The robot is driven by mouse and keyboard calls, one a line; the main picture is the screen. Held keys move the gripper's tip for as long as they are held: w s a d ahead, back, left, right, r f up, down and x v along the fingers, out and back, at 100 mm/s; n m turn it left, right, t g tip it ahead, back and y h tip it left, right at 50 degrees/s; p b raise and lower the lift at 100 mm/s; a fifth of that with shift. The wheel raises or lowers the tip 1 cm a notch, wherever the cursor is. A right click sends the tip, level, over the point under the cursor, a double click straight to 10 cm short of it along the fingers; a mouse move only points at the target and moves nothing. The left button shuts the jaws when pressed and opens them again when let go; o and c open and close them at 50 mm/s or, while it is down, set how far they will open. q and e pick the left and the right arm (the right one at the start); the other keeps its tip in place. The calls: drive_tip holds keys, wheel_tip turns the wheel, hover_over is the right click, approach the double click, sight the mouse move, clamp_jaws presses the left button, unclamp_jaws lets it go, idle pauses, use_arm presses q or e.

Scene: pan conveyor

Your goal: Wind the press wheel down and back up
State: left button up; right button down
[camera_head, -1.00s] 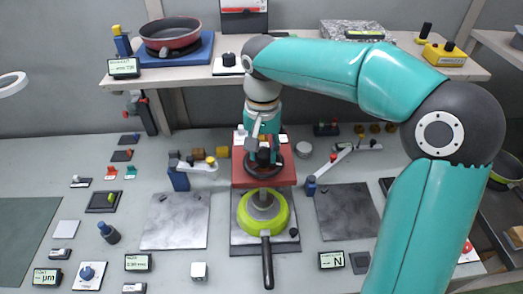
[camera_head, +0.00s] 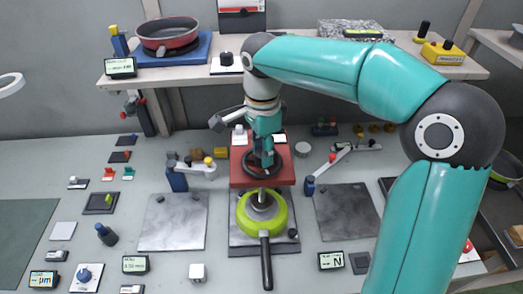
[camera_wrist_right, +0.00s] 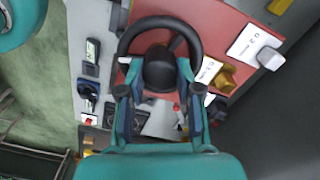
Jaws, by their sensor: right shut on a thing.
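The black press wheel (camera_head: 275,162) sits on top of the red press head (camera_head: 240,176) in the middle of the bench; it also shows in the right wrist view (camera_wrist_right: 196,44). My right gripper (camera_head: 264,160) reaches down onto the wheel from above and is shut on it. In the right wrist view its two fingers (camera_wrist_right: 157,98) lie either side of the wheel's dark centre. Below the press head a lime-green pan (camera_head: 279,213) with a dark handle stands on the press base plate (camera_head: 240,238). My left gripper is not in view.
A blue-posted arm (camera_head: 177,177) stands left of the press and another hinged arm (camera_head: 330,166) stands right. Grey plates (camera_head: 174,222) flank the base. A shelf behind holds a red pan (camera_head: 168,37). A force display marked N (camera_head: 331,261) stands at front right.

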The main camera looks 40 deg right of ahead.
sight(261, 151)
drive_tip(key=shift+w+r+m, duration=0.15)
drive_tip(key=shift+m, duration=1.15)
drive_tip(key=c, duration=0.8)
unclamp_jaws()
drive_tip(key=shift+w+a, duration=0.1)
drive_tip(key=shift+o, duration=0.2)
wheel_tip(261, 151, up, 12)
drive_tip(key=shift+f, duration=0.25)
